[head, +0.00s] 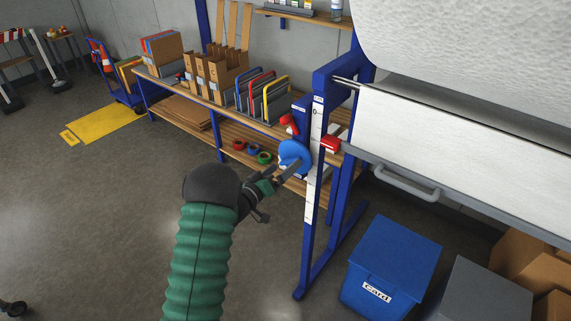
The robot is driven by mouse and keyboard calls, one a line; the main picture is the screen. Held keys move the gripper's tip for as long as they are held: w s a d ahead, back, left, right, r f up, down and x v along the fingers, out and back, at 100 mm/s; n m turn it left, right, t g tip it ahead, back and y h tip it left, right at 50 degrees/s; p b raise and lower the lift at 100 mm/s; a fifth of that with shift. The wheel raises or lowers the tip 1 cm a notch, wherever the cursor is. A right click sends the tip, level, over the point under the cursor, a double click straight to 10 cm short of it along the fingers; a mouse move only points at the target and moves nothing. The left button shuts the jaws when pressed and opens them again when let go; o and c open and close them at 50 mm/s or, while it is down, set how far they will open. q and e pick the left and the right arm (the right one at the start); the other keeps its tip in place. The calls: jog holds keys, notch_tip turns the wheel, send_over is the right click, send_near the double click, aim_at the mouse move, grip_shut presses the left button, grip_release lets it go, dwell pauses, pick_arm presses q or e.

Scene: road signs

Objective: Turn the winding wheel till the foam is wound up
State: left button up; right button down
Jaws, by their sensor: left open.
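The blue winding wheel (294,155) sits on the left side of the blue stand, beside its white-scaled upright. A large white foam roll (470,45) fills the upper right, and a flat white sheet of foam (450,150) hangs below it. My left gripper (280,178) is open, with its fingers close to the lower edge of the wheel. I cannot tell whether they touch it. My right gripper does not show.
A blue bin marked "Card" (390,268) stands below the roll, next to a grey bin (483,292) and cardboard boxes (530,260). A bench (215,103) with folders lies behind the wheel.

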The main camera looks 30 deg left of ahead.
pick_arm(q)
jog(key=shift+w, duration=0.95)
jog(key=shift+s+d, duration=0.1)
jog(key=c, duration=1.3)
